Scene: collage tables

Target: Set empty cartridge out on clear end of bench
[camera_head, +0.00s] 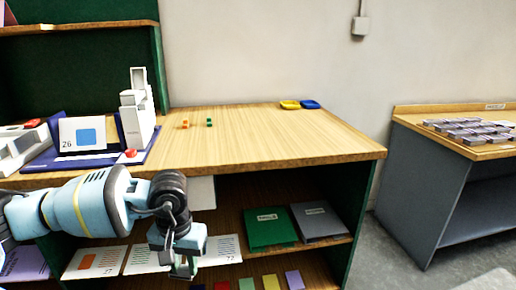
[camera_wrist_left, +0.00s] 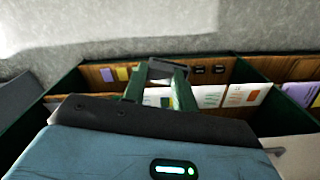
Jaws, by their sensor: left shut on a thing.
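My left gripper (camera_head: 183,268) hangs in front of the bench, below the level of its top, over the open lower shelves. In the left wrist view its two green fingers (camera_wrist_left: 160,85) are shut on a small dark grey piece (camera_wrist_left: 167,66) at their tips. This may be the empty cartridge, but it is too small to tell for sure. The bench top (camera_head: 270,145) is light wood, and its right end is bare. My right gripper is not in view.
A white device (camera_head: 138,115) and a card marked 26 (camera_head: 83,133) stand at the bench's left. Yellow (camera_head: 290,105) and blue (camera_head: 310,104) dishes lie at the back edge. Green (camera_head: 269,227) and grey (camera_head: 318,221) folders lie below. A second table (camera_head: 440,150) holds several grey pieces.

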